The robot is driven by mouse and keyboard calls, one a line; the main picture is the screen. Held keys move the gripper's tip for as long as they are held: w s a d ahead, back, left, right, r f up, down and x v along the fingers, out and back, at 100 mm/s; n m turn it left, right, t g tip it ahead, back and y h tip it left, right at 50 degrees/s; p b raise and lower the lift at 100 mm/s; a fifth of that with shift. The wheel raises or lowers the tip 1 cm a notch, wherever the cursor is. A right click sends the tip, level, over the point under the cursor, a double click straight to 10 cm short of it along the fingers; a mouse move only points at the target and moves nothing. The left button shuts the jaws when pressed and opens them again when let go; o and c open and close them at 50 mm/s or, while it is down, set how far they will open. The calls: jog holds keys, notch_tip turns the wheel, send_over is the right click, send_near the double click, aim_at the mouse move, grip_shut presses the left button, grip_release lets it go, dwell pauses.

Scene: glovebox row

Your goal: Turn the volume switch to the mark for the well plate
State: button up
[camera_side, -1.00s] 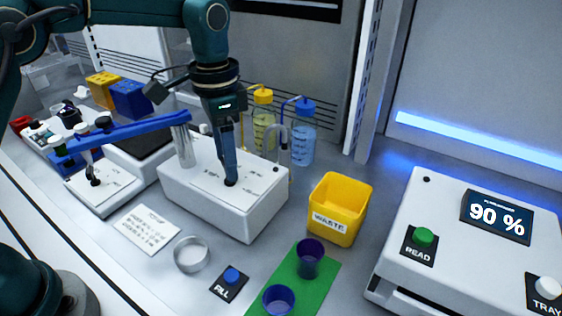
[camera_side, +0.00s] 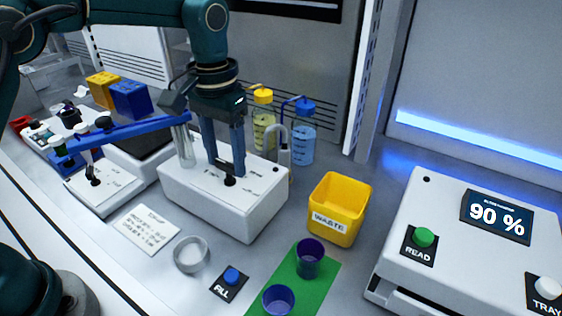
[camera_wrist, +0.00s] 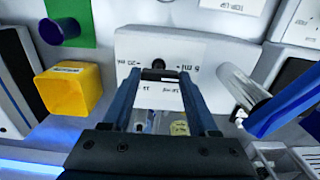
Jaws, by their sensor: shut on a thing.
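The volume switch (camera_side: 229,181) is a small black knob on top of a white box (camera_side: 225,212) in the side view. In the wrist view the switch (camera_wrist: 158,64) sits between my fingertips, with printed volume marks on the box top around it. My gripper (camera_side: 227,174) points down at the box, shut on the switch with one finger on each side. In the wrist view my gripper (camera_wrist: 160,74) partly covers the box top. Which mark the switch points to is unclear.
A yellow waste bin (camera_side: 340,210) stands right. Bottles with yellow (camera_side: 263,122) and blue (camera_side: 303,132) caps stand behind. A blue bar (camera_side: 120,136) is close on the left.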

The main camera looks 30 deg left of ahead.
aim_at(226, 163)
jog(key=shift+r, duration=0.1)
jog(key=o, duration=1.4)
jog(key=shift+r, duration=2.55)
